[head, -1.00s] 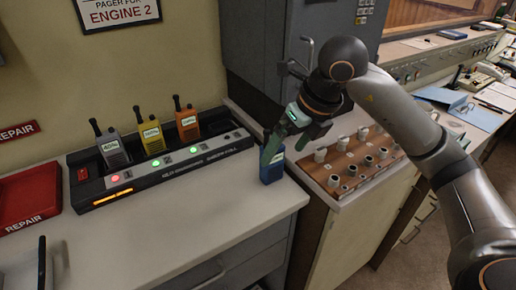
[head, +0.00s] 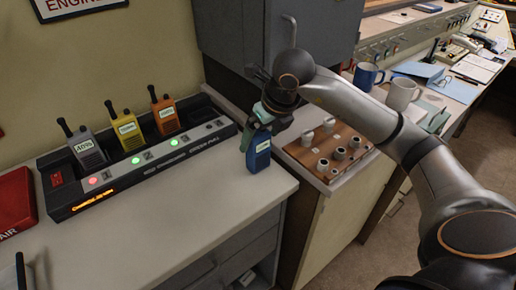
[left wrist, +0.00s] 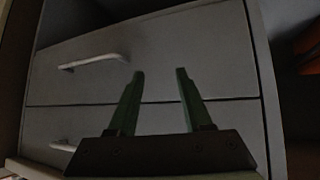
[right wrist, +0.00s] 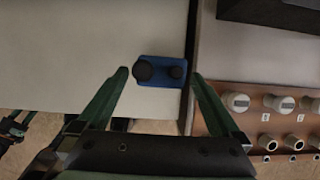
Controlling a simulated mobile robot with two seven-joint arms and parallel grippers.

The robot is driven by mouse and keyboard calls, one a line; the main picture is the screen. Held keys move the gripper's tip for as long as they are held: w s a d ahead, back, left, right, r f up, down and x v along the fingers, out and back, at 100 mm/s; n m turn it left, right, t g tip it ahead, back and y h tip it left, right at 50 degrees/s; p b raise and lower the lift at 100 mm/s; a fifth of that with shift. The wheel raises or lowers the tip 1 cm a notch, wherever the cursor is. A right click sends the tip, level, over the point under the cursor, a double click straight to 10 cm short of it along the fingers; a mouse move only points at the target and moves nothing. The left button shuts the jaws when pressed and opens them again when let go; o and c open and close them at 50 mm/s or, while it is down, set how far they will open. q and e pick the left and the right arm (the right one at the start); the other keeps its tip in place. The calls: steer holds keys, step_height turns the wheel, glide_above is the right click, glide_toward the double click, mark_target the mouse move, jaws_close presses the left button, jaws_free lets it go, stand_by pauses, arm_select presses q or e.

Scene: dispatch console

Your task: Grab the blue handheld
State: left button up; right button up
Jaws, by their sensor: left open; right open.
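The blue handheld (head: 258,156) stands upright on the counter near its right front corner, a pale label on its face. My right gripper (head: 259,131) is over its top, open. In the right wrist view the handheld (right wrist: 161,72) shows from above with two dark knobs, between the open fingertips of my right gripper (right wrist: 159,75). A gap shows beside the left finger; I cannot tell whether the right one touches. My left gripper (left wrist: 160,74) is open and empty in front of grey drawers (left wrist: 150,70); it is out of the head view.
A black charger (head: 160,160) holds grey (head: 85,150), yellow (head: 127,132) and orange (head: 165,115) handhelds. A wooden knob panel (head: 325,155) lies to the right of the blue handheld. A red box (head: 15,200) is at the left. Mugs (head: 367,76) stand further back.

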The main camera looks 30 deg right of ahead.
mark_target(258, 143)
steer(key=x, duration=0.3)
steer(key=shift+w+f, duration=0.1)
steer(key=shift+f, duration=0.05)
jaws_close()
stand_by(0.7)
